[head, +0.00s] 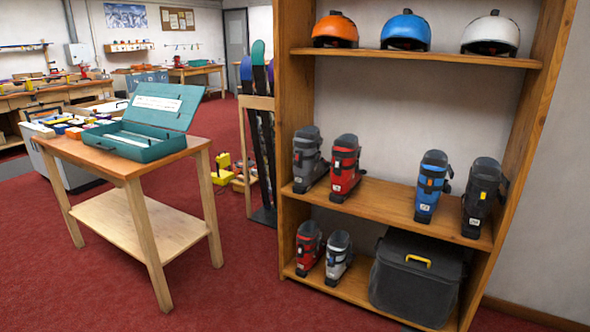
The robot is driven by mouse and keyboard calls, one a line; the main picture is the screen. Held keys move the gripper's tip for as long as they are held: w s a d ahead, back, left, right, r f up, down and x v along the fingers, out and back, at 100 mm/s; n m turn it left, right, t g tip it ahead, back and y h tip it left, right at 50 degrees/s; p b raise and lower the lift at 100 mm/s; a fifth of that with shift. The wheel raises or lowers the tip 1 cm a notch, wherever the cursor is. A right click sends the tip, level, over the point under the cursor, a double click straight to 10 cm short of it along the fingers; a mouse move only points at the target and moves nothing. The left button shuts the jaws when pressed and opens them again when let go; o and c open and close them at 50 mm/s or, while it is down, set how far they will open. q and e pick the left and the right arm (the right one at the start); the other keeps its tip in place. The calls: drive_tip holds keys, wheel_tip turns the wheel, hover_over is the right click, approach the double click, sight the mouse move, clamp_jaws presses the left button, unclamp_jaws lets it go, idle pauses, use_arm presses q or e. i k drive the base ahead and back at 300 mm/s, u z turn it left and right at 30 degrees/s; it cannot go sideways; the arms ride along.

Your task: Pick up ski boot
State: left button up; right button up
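Several ski boots stand upright on the wooden shelf unit at the right of the head view. On the middle shelf are a grey boot (309,159), a red boot (345,168), a blue boot (431,187) and a dark boot with a yellow mark (481,198). On the bottom shelf are a smaller red boot (308,248) and a white-and-grey boot (338,257). Neither gripper shows in this view.
Orange (336,29), blue (406,31) and white (491,34) helmets sit on the top shelf. A black bag (416,280) fills the bottom shelf's right. A wooden table (135,160) holds an open teal case (147,125). Red carpet (225,285) lies clear in front.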

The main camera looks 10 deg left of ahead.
sight(345, 173)
drive_tip(key=z, duration=0.4)
drive_tip(key=i, duration=1.3)
drive_tip(key=u, duration=0.5)
drive_tip(key=i, duration=1.2)
drive_tip(key=u, duration=0.85)
